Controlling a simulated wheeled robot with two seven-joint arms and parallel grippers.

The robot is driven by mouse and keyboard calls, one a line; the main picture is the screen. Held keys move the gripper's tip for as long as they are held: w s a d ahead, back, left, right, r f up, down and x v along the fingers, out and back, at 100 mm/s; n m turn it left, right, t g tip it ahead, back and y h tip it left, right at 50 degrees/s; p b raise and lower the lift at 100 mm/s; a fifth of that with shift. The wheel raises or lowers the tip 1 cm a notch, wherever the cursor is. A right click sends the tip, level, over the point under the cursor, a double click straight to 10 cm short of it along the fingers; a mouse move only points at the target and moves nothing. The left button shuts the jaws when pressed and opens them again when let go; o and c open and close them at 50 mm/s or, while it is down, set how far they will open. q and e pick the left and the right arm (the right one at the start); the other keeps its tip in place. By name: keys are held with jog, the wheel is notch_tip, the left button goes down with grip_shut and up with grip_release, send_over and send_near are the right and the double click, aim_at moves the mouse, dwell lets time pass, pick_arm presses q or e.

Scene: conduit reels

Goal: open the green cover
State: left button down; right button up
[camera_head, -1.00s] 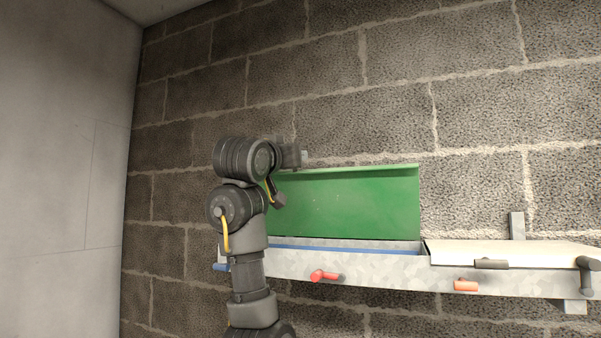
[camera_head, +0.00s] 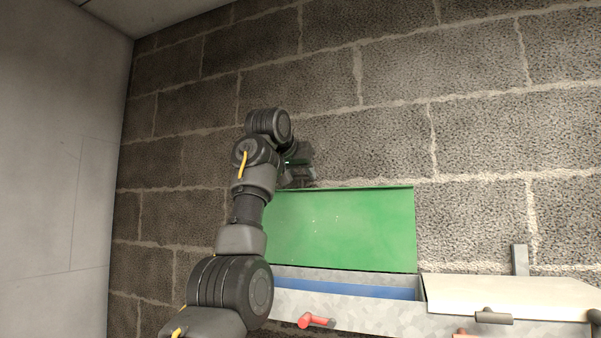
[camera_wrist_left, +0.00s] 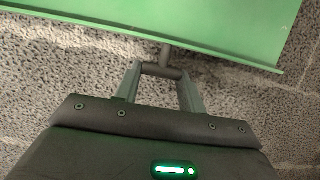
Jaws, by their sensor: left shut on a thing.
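The green cover (camera_head: 345,228) stands raised at the back of a metal trough (camera_head: 340,309), its flat face toward me, close to the block wall. The trough below it is uncovered and shows a blue strip (camera_head: 350,287) inside. My left gripper (camera_head: 300,172) is at the cover's upper left edge, partly hidden by my own arm. In the left wrist view, the gripper (camera_wrist_left: 162,78) is shut on the cover's grey handle (camera_wrist_left: 163,70), a short bar on a stem at the edge of the green panel (camera_wrist_left: 190,22). My right gripper is not in view.
A closed cream cover (camera_head: 510,296) with a dark handle (camera_head: 493,316) lies to the right on the same trough. A red handle (camera_head: 317,320) sticks out from the trough's front. The block wall (camera_head: 390,130) stands close behind; a plain wall (camera_head: 60,170) is at the left.

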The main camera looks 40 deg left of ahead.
pick_arm(q)
jog(key=shift+w+r, duration=0.1)
dwell(0.4)
jog(key=c, duration=1.2)
grip_release()
jog(key=o, duration=0.4)
jog(key=shift+r, duration=0.1)
jog(key=shift+c, duration=0.2)
jog(key=b+v, duration=0.4)
jog(key=v, duration=0.7)
jog(key=shift+b, duration=0.4)
